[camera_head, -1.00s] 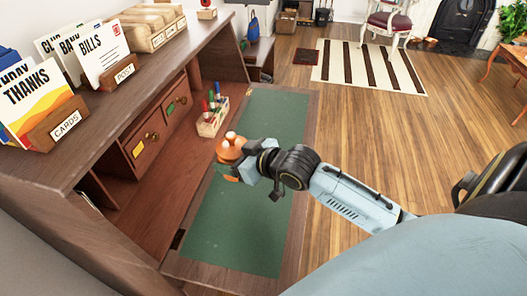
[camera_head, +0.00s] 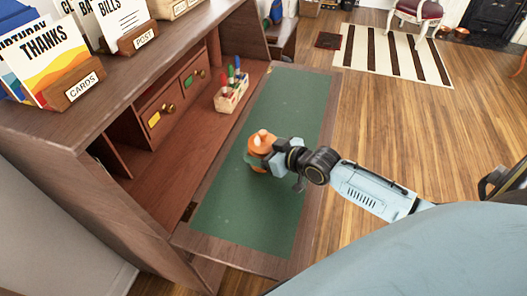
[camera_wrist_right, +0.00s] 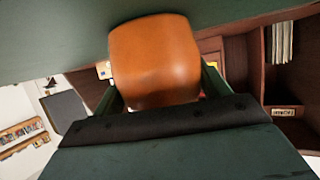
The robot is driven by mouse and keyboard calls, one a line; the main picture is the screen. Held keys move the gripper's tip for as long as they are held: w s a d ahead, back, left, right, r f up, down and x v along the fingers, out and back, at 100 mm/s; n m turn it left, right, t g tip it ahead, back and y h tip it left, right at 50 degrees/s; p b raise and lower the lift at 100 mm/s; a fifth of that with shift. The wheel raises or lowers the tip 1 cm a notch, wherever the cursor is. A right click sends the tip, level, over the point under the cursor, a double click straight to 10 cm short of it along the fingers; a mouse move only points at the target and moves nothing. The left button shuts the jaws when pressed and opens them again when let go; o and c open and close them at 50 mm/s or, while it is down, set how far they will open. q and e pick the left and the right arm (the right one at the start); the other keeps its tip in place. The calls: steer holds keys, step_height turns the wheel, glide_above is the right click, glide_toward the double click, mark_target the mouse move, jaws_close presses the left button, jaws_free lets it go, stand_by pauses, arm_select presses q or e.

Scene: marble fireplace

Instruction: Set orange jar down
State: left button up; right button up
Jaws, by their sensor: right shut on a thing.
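The orange jar (camera_head: 261,143) has a pale knob on top and is over the green desk mat (camera_head: 300,105) of the fold-down desk. My right gripper (camera_head: 268,157) is shut on it from the right. The jar looks upright; I cannot tell whether its base touches the mat. In the right wrist view the jar (camera_wrist_right: 155,60) fills the space between the fingers, close to the green surface. My left gripper is not in view.
A small wooden holder with colored pieces (camera_head: 232,95) stands beyond the jar. Drawers (camera_head: 158,117) and card holders (camera_head: 72,91) are at the left. The mat around the jar is clear.

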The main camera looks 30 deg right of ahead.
steer(key=shift+r, duration=0.15)
steer(key=shift+f, duration=0.2)
steer(key=o, duration=1)
steer(key=shift+c, duration=0.2)
steer(key=shift+o, duration=1.2)
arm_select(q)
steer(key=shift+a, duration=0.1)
